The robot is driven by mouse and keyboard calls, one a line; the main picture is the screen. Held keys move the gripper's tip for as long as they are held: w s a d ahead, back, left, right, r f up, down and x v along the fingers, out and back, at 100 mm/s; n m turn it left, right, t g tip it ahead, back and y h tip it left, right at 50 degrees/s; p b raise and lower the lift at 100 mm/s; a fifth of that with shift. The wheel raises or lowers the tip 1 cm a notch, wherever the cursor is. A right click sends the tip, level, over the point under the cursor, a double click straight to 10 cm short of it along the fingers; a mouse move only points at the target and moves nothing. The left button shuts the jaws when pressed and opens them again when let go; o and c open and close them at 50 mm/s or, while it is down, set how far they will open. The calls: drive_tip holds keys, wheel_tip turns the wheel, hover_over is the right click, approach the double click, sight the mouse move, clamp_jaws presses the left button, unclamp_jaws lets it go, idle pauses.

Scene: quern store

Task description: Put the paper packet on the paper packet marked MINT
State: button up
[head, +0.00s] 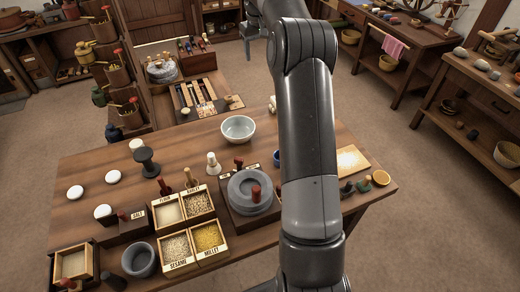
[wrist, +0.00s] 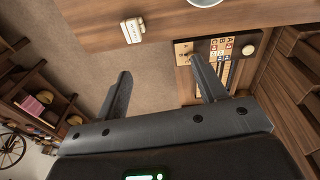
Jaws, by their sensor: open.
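A small pale packet-like thing (wrist: 133,30) with dark marks too small to read lies near the table edge in the wrist view. A pale sliver beside my arm in the head view (head: 272,103) may be the same thing; my arm hides the rest. I cannot make out a second paper packet or the word MINT. My gripper (wrist: 163,82) is open and empty in the wrist view, with floor showing between its fingers, apart from the pale thing. The head view does not show its fingers.
The wooden table (head: 85,225) holds a pale bowl (head: 238,128), a quern (head: 250,192), labelled grain boxes (head: 190,228) and several white discs. A board with lettered cards (wrist: 226,62) sits beyond one fingertip. Shelves (wrist: 305,70) stand at the wrist view's right.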

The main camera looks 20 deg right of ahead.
drive_tip(key=s+a+r+t, duration=0.1)
drive_tip(key=s+a+r, duration=0.5)
drive_tip(key=s, duration=0.4)
drive_tip(key=s+a+r+t, duration=0.1)
drive_tip(key=s+a+r, duration=0.55)
drive_tip(key=s, duration=0.35)
drive_tip(key=s+a+f, duration=0.2)
drive_tip(key=s+f, duration=0.1)
drive_tip(key=s, duration=0.5)
drive_tip(key=s+a+f+t, duration=0.1)
drive_tip(key=s+a+f, duration=0.1)
drive_tip(key=s, duration=0.7)
drive_tip(key=s+a+f+t, duration=0.1)
drive_tip(key=s+a+f, duration=0.1)
drive_tip(key=s, duration=0.7)
drive_tip(key=shift+s+a+f+m+y, duration=0.15)
drive_tip(key=shift+f+m+y, duration=0.25)
drive_tip(key=shift+f, duration=0.45)
